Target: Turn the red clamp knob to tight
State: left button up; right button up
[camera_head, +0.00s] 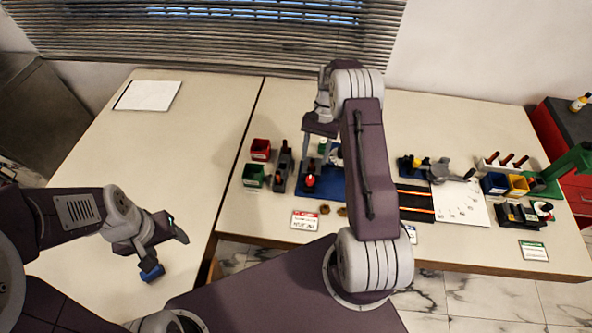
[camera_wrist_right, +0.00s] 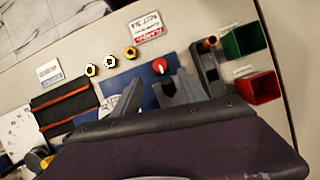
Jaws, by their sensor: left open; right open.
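The red clamp knob (camera_head: 310,181) sits on a blue base plate (camera_head: 328,191) on the table. In the right wrist view the red knob (camera_wrist_right: 160,66) shows a white mark on top, just beyond the fingers. My right gripper (camera_wrist_right: 152,92) is open and empty over the blue plate, with the knob ahead of its fingertips and apart from them. In the head view my right arm hides part of the rig. My left gripper (camera_head: 168,255) is open and empty at the left, above the left table's front edge, far from the knob.
A red bin (camera_head: 260,149), a green bin (camera_head: 253,175) and a grey stand (camera_head: 283,165) are left of the plate. Brass nuts and a red-lettered card (camera_head: 304,220) lie in front. Other tools fill the right side. The left table is mostly clear.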

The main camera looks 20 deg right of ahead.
aim_at(310, 179)
jog(key=p+x, duration=0.1)
jog(key=x, duration=0.4)
jog(key=shift+a+f+p, duration=0.3)
jog(key=shift+f, duration=0.05)
jog(key=shift+s+f, duration=0.2)
jog(key=shift+f, duration=0.4)
jog(key=shift+s+f, duration=0.25)
jog(key=shift+f, duration=0.35)
jog(key=shift+s+f, duration=0.15)
jog(key=shift+f, duration=0.25)
jog(key=shift+a, duration=0.2)
jog(key=c, duration=0.5)
pick_arm(q)
notch_tip(310, 179, up, 2)
jog(key=shift+d+r, duration=0.1)
pick_arm(e)
jog(key=shift+d, duration=0.1)
grip_shut()
